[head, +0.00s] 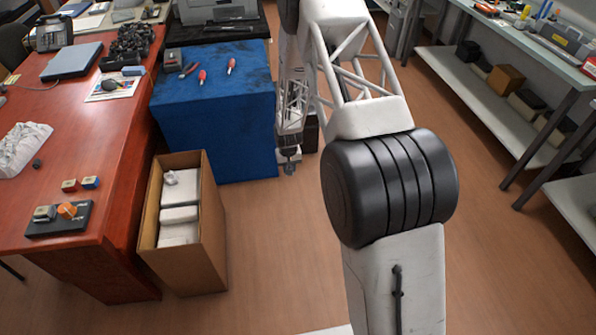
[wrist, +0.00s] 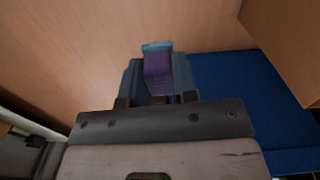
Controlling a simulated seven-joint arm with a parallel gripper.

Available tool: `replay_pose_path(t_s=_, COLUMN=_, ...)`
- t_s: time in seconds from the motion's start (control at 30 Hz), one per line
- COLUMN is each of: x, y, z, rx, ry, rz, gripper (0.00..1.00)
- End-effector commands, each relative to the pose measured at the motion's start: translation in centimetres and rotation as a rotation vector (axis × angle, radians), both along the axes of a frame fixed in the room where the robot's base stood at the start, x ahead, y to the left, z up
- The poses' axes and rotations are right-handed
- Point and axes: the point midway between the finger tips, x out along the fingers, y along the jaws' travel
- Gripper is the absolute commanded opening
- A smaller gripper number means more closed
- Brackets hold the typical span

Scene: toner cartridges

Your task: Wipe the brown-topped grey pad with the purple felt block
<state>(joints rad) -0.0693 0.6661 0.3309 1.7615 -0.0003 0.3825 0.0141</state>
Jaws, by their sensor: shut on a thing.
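In the wrist view, my gripper (wrist: 158,80) is shut on the purple felt block (wrist: 157,66), which has a teal far end and sits between the fingers. In the head view, my gripper (head: 290,164) hangs beside the right side of the blue-covered table, below its top; the block is too small to make out there. A small grey block (head: 44,213) sits in a black tray (head: 72,226) on the red desk, and another grey block (head: 172,57) sits on the blue table's back left. I cannot tell which is the brown-topped pad.
Red-handled screwdrivers (head: 202,75) lie on the blue-covered table (head: 225,130). An open cardboard box (head: 192,272) with white packages stands before it. Shelving (head: 500,95) stands right; floor between is clear.

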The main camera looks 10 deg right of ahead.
Motion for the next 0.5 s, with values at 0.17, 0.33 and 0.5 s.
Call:
replay_pose_path(t_s=0.17, x=1.7, y=5.1, z=1.5, rx=0.0, ry=-0.002, rz=0.05, gripper=0.05)
replay_pose_path(t_s=0.33, x=2.9, y=10.2, z=2.9, rx=0.0, ry=-0.001, rz=0.095, gripper=0.05)
replay_pose_path(t_s=0.5, x=3.9, y=15.5, z=4.6, rx=0.0, ry=-0.002, rz=0.143, gripper=0.05)
